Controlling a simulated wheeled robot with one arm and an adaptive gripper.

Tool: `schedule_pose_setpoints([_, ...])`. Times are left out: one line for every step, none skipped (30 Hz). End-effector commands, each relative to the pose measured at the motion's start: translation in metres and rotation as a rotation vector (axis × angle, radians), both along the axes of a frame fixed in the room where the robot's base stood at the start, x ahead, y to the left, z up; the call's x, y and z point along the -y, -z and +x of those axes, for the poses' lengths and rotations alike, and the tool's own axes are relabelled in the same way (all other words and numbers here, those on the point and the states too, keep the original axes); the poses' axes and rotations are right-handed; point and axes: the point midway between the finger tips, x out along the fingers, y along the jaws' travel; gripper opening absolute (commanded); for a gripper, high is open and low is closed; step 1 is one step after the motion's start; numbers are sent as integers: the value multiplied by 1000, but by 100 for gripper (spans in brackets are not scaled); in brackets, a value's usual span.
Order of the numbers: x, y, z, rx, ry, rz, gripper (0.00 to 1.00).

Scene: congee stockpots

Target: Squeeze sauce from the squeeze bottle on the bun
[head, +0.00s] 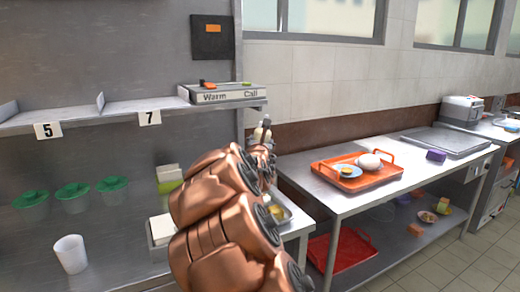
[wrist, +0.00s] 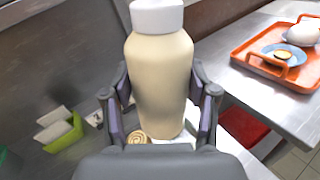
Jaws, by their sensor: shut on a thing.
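A cream squeeze bottle (wrist: 160,85) with a white cap stands upright between the fingers of my gripper (wrist: 165,100) in the wrist view. My gripper is shut on its body. In the head view the bottle (head: 262,131) shows partly above my copper-coloured arm, and the gripper is mostly hidden. A small tan piece (head: 346,170), bun-like, lies on a blue plate on the orange tray (head: 386,178). A white rounded thing (head: 369,161) sits beside it. A swirled tan piece (wrist: 138,138) shows low behind the bottle in the wrist view. I cannot tell which is the bun.
The orange tray rests on a steel table (head: 400,190) right of my arm, with a purple block (head: 436,156) beyond it. Left are a white cup (head: 70,254) and green-topped cups (head: 73,197). A shelf (head: 130,112) runs above. The table's front right is clear.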

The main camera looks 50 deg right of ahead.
Motion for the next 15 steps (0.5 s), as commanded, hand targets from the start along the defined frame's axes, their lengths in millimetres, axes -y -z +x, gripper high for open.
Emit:
schedule_pose_setpoints([0, 0, 0, -8, 9, -11, 42])
schedule_pose_setpoints([1, 0, 0, -14, 15, -14, 42])
schedule_pose_setpoints([1, -1, 0, -21, 22, -20, 42])
schedule_pose_setpoints([0, -1, 0, -25, 26, -25, 42])
schedule_pose_setpoints([1, -4, 0, -27, 32, -32, 42])
schedule_pose_setpoints([2, -7, 0, -32, 38, -42, 42])
schedule_pose_setpoints([2, -9, 0, -36, 44, -48, 42])
schedule_pose_setpoints([3, -11, 0, -40, 50, -52, 42])
schedule_pose_setpoints([3, -12, -1, -47, 57, -58, 42])
schedule_pose_setpoints([4, -12, -1, -52, 63, -63, 42])
schedule_pose_setpoints([4, -13, -1, -55, 69, -67, 42])
schedule_pose_setpoints([4, -14, -1, -62, 76, -74, 42])
schedule_pose_setpoints([5, -14, -1, -67, 81, -80, 42])
schedule_pose_setpoints([5, -15, -1, -72, 86, -84, 42])
schedule_pose_setpoints([5, -14, -1, -79, 92, -88, 42])
